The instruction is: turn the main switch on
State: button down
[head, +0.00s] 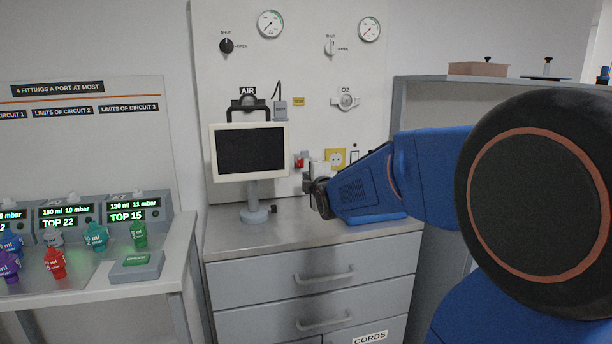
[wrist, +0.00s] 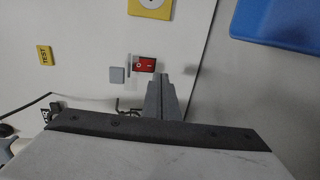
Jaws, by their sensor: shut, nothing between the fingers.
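The main switch is a small red rocker (head: 299,162) on the wall panel, just right of the monitor. In the wrist view the red switch (wrist: 145,65) carries white marks and sits beside a plain grey square (wrist: 116,74). My gripper (head: 308,181) is in front of the panel, slightly right of and below the switch. In the wrist view its shut, empty fingers (wrist: 161,82) point at the panel, with their tips just below and right of the switch. I cannot tell whether they touch the panel. The switch's lower right edge is close to the fingertips.
A monitor (head: 250,152) on a stand is left of my gripper, above the drawer cabinet (head: 312,290). A yellow socket (head: 336,158) is right of the switch; a yellow TEST label (wrist: 44,55) is left of it. A cable (wrist: 28,104) runs at lower left.

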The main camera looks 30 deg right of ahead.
jog(key=v, duration=0.2)
jog(key=f+v, duration=0.1)
jog(key=v, duration=0.4)
jog(key=shift+s+f, duration=0.1)
jog(key=shift+f, duration=0.25)
jog(key=shift+a, duration=0.1)
